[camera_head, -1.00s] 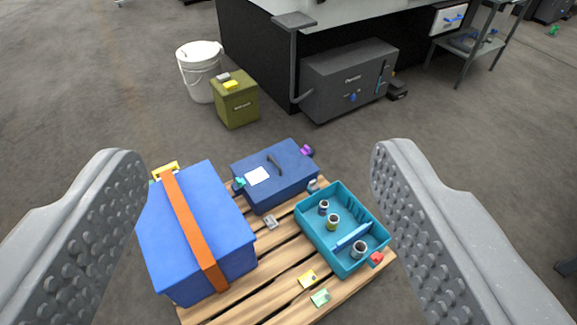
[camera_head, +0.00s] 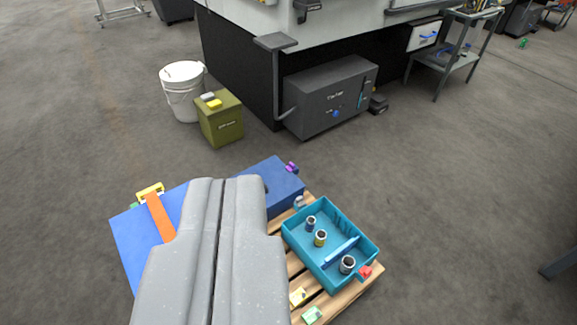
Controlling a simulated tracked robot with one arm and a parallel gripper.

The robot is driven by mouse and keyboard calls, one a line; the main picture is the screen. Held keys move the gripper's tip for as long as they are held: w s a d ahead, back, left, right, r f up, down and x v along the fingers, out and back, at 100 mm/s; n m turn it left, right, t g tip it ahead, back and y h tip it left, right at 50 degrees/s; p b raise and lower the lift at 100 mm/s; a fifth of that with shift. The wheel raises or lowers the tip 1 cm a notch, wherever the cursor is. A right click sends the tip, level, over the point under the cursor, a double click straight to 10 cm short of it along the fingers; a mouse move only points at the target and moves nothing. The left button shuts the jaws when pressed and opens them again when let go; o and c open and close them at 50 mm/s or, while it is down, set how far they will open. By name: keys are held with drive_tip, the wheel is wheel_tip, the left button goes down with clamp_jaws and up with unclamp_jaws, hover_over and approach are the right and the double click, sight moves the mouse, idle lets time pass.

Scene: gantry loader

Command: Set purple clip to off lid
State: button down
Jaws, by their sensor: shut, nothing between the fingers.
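The purple clip (camera_head: 291,168) sits at the far right edge of the smaller dark blue box (camera_head: 285,193), against its upper rim. It is small in the view, and I cannot tell whether it grips the lid. My gripper (camera_head: 223,181) is shut and empty, its two grey fingers side by side. In the picture the fingers lie left of the purple clip and hide the left part of the smaller box, including its handle and white label. They also cover much of the larger blue box (camera_head: 125,232), which has an orange strap (camera_head: 160,217).
A teal tray (camera_head: 290,235) with several small cylinders stands on the wooden pallet (camera_head: 338,304). A red clip (camera_head: 365,272) is at its corner. An olive box (camera_head: 220,122), white bucket (camera_head: 183,95) and grey machine (camera_head: 330,98) stand behind.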

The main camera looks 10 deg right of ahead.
wheel_tip(320, 180, up, 15)
drive_tip(key=p, duration=1.4)
drive_tip(key=shift+f, duration=0.1)
drive_tip(key=shift+d, duration=0.1)
